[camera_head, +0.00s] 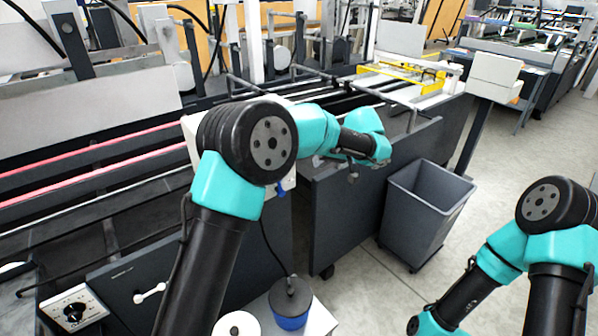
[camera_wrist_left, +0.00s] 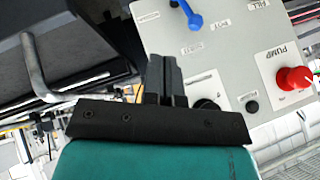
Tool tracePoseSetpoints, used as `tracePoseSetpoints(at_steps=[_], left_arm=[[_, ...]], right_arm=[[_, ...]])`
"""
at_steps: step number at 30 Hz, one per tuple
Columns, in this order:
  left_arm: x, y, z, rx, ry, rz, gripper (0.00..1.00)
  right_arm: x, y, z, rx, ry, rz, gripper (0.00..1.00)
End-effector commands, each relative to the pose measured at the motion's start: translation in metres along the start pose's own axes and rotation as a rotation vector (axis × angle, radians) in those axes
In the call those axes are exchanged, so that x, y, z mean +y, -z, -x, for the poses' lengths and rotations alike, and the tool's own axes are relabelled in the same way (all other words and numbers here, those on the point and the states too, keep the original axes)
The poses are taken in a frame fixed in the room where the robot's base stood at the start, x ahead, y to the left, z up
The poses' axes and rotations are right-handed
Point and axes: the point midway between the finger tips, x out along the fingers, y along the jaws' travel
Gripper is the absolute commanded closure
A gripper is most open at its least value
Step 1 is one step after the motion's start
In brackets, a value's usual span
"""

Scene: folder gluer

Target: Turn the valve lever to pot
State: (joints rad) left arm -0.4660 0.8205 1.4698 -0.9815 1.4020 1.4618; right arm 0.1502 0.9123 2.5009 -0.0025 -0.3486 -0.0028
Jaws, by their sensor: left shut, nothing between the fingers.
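A blue valve lever (camera_wrist_left: 190,16) sits on a light grey control panel (camera_wrist_left: 225,50) at the top of the left wrist view. Its upper end is cut off by the picture edge. In the head view a small bit of the blue lever (camera_head: 281,188) shows below my left arm, which hides most of the panel. My left gripper (camera_wrist_left: 165,60) is shut and empty. Its fingertips appear just below and left of the lever in the wrist view, apart from it. My right arm shows at the right of the head view, but its gripper does not.
A red pump knob (camera_wrist_left: 295,78) and a black knob (camera_wrist_left: 206,104) are on the same panel. A bent metal rail (camera_wrist_left: 36,70) is at the left. A blue pot with a dark lid (camera_head: 291,303) stands below. A grey bin (camera_head: 425,210) stands on the floor.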

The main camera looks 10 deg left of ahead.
Motion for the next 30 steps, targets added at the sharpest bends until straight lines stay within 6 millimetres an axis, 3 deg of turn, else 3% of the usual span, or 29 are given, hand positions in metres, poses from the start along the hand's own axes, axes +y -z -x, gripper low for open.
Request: tracePoseSetpoints(at_steps=[8,21,30], left_arm=[[0.0,0.0,-0.029,-0.002,0.002,-0.001,1.0],[-0.001,-0.001,-0.103,-0.003,0.001,-0.002,1.0],[-0.035,0.003,-0.111,-0.002,-0.001,-0.001,1.0]], right_arm=[[0.0,0.0,0.0,0.0,0.0,0.0,0.57],[0.0,0.0,0.0,0.0,0.0,0.0,0.57],[0.0,0.0,0.0,0.0,0.0,0.0,0.57]])
